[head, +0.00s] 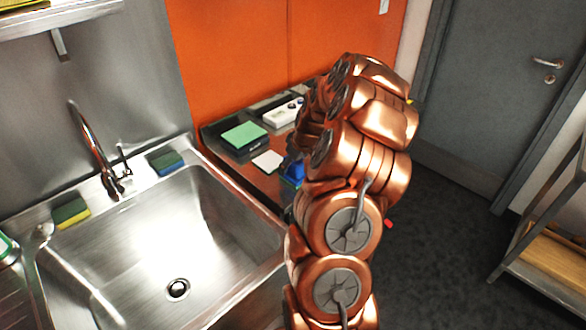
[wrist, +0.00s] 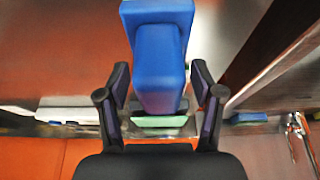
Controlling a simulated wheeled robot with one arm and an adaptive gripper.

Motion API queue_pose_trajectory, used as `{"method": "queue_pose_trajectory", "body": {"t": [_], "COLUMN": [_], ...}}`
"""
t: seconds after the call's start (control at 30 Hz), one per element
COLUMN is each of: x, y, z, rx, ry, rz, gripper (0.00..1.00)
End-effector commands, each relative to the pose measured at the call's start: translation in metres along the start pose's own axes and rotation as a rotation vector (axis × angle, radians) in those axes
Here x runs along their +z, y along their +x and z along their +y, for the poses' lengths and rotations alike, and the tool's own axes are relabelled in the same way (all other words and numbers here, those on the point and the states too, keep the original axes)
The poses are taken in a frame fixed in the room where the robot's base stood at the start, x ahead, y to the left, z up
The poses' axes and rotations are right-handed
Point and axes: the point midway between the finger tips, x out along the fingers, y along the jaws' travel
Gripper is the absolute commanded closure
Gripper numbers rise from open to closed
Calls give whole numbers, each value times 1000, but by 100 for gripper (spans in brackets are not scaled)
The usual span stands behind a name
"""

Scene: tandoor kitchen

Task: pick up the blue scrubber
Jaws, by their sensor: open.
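The blue scrubber (wrist: 157,75) fills the upper middle of the wrist view, with a wide flat part at the top and a narrower block towards me. My gripper (wrist: 161,78) is open, with one finger on each side of the narrower block. Small gaps seem to show between the fingers and the scrubber; I cannot tell whether either finger touches it. In the head view the scrubber (head: 292,169) shows in part on the counter beside my arm. My arm hides the gripper there.
A green block (head: 243,136), a white pad (head: 267,161) and a white box (head: 284,111) lie on the counter (head: 228,157). The sink (head: 150,245) is to the left, with sponges (head: 165,162) (head: 71,213) on its back ledge and a curved tap (head: 97,152).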

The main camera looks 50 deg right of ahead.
Motion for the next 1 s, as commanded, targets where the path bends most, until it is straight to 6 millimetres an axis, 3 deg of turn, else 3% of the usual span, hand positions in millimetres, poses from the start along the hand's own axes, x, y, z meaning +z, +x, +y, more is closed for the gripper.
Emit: {"method": "queue_pose_trajectory", "body": {"t": [0.3,0.9,1.0], "x": [0,0,0], "y": [3,3,3], "z": [0,0,0], "rx": [1,1,1], "ry": [0,0,0], "rz": [1,1,1], "gripper": [35,98,100]}}
